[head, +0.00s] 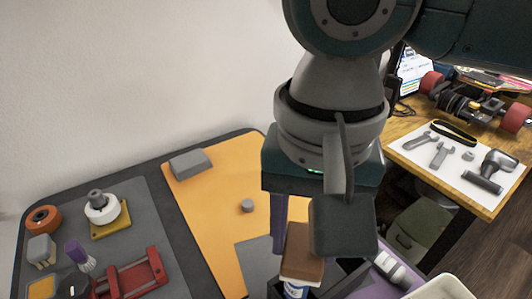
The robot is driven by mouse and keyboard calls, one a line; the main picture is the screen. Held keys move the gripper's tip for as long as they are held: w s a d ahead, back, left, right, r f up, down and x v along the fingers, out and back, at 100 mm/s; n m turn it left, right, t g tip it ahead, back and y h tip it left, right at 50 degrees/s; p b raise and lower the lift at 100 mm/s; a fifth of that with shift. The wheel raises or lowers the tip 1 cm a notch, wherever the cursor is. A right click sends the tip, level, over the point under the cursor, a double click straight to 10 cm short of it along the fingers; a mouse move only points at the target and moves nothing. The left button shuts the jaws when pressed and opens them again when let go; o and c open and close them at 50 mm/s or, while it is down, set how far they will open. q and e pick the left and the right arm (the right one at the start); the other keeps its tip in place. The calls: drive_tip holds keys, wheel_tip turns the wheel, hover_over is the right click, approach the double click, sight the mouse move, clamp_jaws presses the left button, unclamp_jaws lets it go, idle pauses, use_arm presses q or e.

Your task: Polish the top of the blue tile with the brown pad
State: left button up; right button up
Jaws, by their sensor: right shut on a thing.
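My right gripper (309,246) hangs down in the middle of the head view, above the front part of the table. It is shut on the brown pad (304,246), a brown block with a pale lower layer, held between its fingers. One finger partly covers the pad. I cannot make out the blue tile; it may be hidden behind the gripper and arm or lie outside the picture. My left gripper is not in view.
A dark open tray (350,280) and a labelled bottle (294,290) are just below the pad. A white bottle (392,270) lies to the right. A grey block (190,164) and a small grey cylinder (247,206) sit on the orange mat (213,206). A red frame (136,279) stands left.

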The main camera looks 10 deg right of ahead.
sight(305, 246)
drive_tip(key=shift+f, duration=0.4)
idle(0.7)
idle(0.8)
drive_tip(key=shift+f+p, duration=0.15)
drive_tip(key=shift+p, duration=0.35)
idle(0.8)
drive_tip(key=shift+r+p, duration=0.9)
drive_tip(key=shift+p, duration=0.2)
wheel_tip(305, 246, up, 6)
drive_tip(key=p, duration=0.7)
drive_tip(key=shift+f+p, duration=0.2)
drive_tip(key=shift+p, duration=0.1)
drive_tip(key=shift+f, duration=0.1)
